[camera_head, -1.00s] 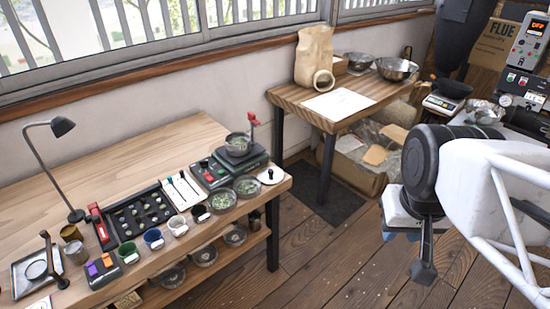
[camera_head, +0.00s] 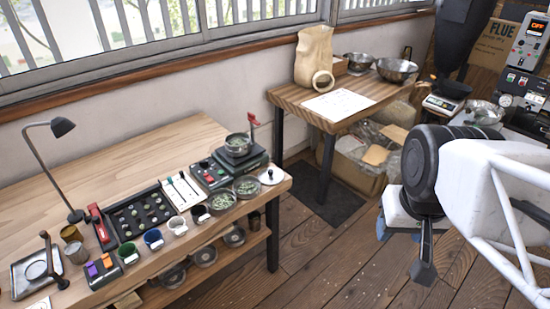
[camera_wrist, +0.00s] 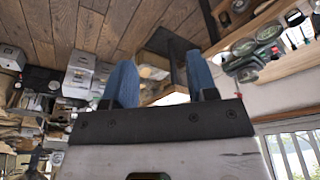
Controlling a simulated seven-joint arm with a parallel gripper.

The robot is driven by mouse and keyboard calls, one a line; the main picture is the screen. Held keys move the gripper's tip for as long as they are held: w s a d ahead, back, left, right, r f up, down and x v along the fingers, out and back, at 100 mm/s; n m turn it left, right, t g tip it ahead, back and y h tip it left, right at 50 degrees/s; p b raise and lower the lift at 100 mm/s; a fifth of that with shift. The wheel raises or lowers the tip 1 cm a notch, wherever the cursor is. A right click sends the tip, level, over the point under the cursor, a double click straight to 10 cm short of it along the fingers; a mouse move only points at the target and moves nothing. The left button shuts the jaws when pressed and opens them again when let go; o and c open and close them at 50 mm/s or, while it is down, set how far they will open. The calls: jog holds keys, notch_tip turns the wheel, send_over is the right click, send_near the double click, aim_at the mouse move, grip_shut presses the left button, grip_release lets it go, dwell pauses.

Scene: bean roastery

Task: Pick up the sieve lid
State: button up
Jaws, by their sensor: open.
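A round pale lid with a dark knob, which looks like the sieve lid (camera_head: 271,176), lies flat at the right front corner of the long wooden workbench (camera_head: 160,145). It sits just right of a bowl of green beans. My gripper (camera_head: 391,231) hangs over the floor, well to the right of the bench and apart from the lid. In the wrist view my gripper (camera_wrist: 161,84) shows two blue fingers spread apart with nothing between them. I cannot make out the lid for sure in the wrist view.
Bean bowls (camera_head: 246,187), a scale (camera_head: 238,160), a bean tray (camera_head: 140,213) and small cups stand along the bench. A desk lamp (camera_head: 62,127) rises at the left. A side table (camera_head: 290,95) stands behind. The floor between my gripper and the bench is clear.

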jog(key=w+f+n+t, duration=0.2)
jog(key=w+t, duration=0.1)
jog(key=w, duration=1.4)
jog(key=w+f+n+t, duration=0.2)
jog(key=w+t, duration=0.1)
jog(key=w, duration=1.4)
jog(key=w+a+f+n+t+y, duration=0.1)
jog(key=w+a+f+n+y, duration=0.25)
jog(key=w+a+f, duration=0.45)
jog(key=w+a+f+n+t+y, duration=0.1)
jog(key=w+a+f+n+y, duration=0.2)
jog(key=w+f, duration=0.5)
jog(key=w+a+f+n+g+y, duration=0.1)
jog(key=w+a+f+g+y, duration=0.1)
jog(key=w+a+f+y, duration=0.3)
jog(key=n+g+y, duration=0.2)
jog(key=g+y, duration=0.1)
send_near(271, 174)
jog(key=w+a, duration=0.2)
jog(key=shift+s+a+r, duration=0.1)
jog(key=shift+a+r, duration=0.1)
jog(key=shift+r, duration=0.05)
jog(key=shift+a, duration=0.1)
